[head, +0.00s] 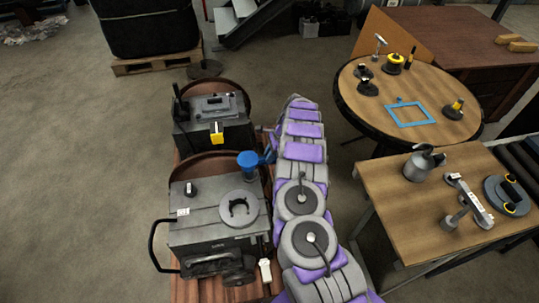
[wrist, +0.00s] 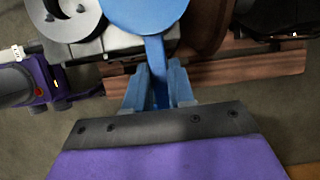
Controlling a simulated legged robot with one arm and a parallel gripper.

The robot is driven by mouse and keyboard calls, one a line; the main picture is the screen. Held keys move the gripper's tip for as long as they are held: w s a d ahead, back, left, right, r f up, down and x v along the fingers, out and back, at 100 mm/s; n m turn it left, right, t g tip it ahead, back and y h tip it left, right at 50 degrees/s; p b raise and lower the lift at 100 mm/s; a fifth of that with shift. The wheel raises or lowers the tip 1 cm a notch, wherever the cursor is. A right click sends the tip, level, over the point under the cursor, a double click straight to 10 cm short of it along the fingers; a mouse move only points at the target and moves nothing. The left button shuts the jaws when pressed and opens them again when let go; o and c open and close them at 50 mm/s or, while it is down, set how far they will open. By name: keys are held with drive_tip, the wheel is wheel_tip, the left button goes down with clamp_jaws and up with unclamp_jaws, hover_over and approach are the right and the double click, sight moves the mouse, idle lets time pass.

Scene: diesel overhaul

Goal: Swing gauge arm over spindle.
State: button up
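A blue round-headed part (head: 247,160), which looks like the gauge arm, sits over the inner edge of the grey machine (head: 205,212). In the wrist view its blue disc (wrist: 145,12) is at the top, with a flat blue stem (wrist: 156,60) running down from it. My gripper (head: 268,152) is on this stem; in the wrist view its blue fingers (wrist: 157,82) flank the stem closely on both sides.
A second dark machine (head: 212,117) with a yellow tag stands behind. A round table (head: 360,120) holds a blue frame and several tools. A wooden table (head: 400,225) at right holds a metal can (head: 425,162) and a gauge-like tool (head: 469,200).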

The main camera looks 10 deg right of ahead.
clamp_jaws()
drive_tip(key=shift+s+r, duration=0.1)
idle(0.3)
